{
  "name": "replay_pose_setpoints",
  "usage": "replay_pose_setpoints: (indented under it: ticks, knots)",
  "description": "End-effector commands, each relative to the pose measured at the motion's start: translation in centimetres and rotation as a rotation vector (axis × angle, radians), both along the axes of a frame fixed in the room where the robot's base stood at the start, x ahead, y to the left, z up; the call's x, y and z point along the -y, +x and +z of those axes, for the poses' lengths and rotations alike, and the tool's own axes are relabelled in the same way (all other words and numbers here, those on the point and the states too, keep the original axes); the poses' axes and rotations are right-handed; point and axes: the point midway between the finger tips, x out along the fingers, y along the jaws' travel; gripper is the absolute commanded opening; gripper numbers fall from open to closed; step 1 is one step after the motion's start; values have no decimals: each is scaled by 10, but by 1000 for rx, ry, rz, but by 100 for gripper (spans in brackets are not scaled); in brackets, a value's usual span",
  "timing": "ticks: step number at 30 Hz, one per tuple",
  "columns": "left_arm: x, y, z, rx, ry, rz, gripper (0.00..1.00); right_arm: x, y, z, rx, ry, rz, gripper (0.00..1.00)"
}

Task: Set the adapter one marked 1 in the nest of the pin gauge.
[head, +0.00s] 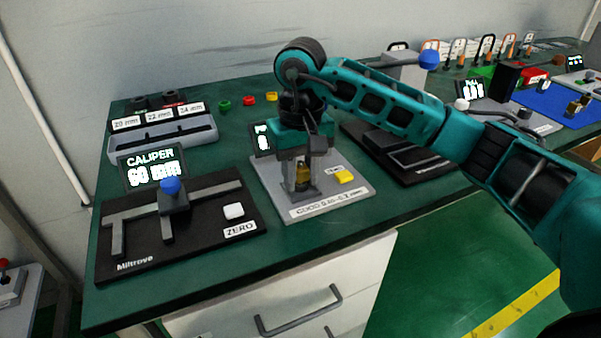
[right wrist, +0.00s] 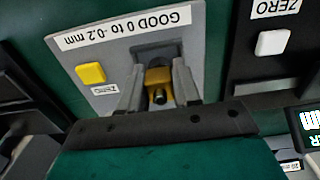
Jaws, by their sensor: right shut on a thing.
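The pin gauge (head: 345,199) is a grey plate on the green bench, labelled "GOOD 0 to -0.2 mm", with a yellow button and a small display. The brass-coloured adapter (head: 302,175) is upright over the gauge's nest area. My right gripper (head: 301,180) points down over the plate and is shut on the adapter. In the right wrist view the adapter (right wrist: 158,82) sits between both fingers, in front of a dark recess (right wrist: 155,52) in the plate. Its mark is not readable, and I cannot tell whether it touches the nest. My left gripper is not in view.
The caliper station (head: 180,220) with its blue knob stands left of the gauge. A grey bin (head: 165,140) is behind it. Small coloured rings (head: 248,100) lie at the back. A dark device (head: 400,158) is close on the right, under my right arm.

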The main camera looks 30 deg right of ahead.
Motion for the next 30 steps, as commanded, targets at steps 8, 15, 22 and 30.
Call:
replay_pose_setpoints:
  ticks: [8, 15, 22, 30]
  knots:
    - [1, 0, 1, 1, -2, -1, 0, 1, -1, -3, -7, -4, -2, 56]
    - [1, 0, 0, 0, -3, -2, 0, 2, -1, -4, -10, -7, -4, 57]
    - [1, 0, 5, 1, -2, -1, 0, 3, -2, 0, -12, -10, -6, 57]
    - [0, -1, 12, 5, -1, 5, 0, 2, 0, 47, -1, -5, -4, 57]
